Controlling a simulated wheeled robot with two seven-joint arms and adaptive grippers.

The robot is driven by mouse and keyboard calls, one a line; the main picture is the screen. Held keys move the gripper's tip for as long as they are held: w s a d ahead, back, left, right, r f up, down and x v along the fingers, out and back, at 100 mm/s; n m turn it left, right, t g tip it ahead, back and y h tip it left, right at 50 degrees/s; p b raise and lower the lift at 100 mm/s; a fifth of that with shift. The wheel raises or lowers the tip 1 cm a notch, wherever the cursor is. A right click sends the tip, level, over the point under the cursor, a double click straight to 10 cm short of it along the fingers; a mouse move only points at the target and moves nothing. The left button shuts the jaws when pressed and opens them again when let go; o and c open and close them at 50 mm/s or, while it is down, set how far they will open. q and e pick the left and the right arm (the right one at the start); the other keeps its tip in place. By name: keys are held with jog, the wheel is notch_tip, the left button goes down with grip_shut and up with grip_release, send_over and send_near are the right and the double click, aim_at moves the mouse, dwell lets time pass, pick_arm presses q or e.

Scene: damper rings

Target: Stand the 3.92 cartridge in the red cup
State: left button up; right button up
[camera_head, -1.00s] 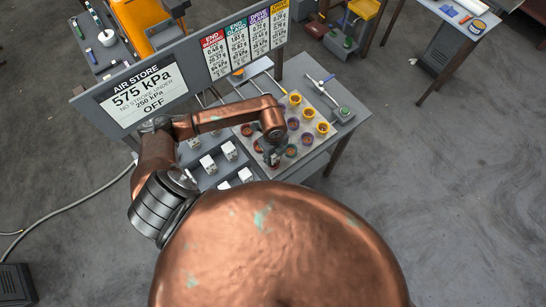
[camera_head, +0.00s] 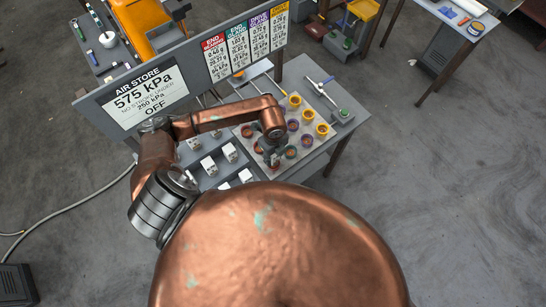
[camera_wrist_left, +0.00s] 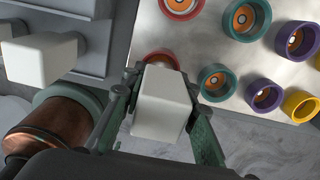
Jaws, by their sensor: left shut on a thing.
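My left gripper (camera_head: 272,160) is over the near corner of the cup plate, with its fingers (camera_wrist_left: 160,115) shut on a white block-shaped cartridge (camera_wrist_left: 162,105). No number can be read on it, and its lower part is hidden. A red cup (camera_wrist_left: 160,56) shows partly behind the held cartridge; I cannot tell whether the cartridge is in it or above it. Another red cup (camera_wrist_left: 182,6) is at the top of the wrist view. In the head view, red cups (camera_head: 258,146) line the plate's left side. My right gripper is not in view.
Green (camera_wrist_left: 216,80), purple (camera_wrist_left: 264,95) and yellow (camera_wrist_left: 300,105) cups stand close by on the pale plate. White blocks (camera_head: 208,165) stand in a grey rack to the left; one (camera_wrist_left: 40,57) is near the gripper. The air store sign (camera_head: 145,95) stands behind the rack.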

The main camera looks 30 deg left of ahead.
pick_arm(q)
jog(key=shift+f, duration=0.1)
jog(key=shift+f, duration=0.1)
jog(key=shift+f+b, duration=0.65)
jog(key=shift+f, duration=0.1)
jog(key=shift+r, duration=0.1)
jog(key=shift+r, duration=0.15)
jog(key=shift+r+p, duration=0.15)
jog(key=shift+p, duration=0.2)
jog(key=shift+r+p, duration=0.35)
jog(key=shift+r, duration=0.15)
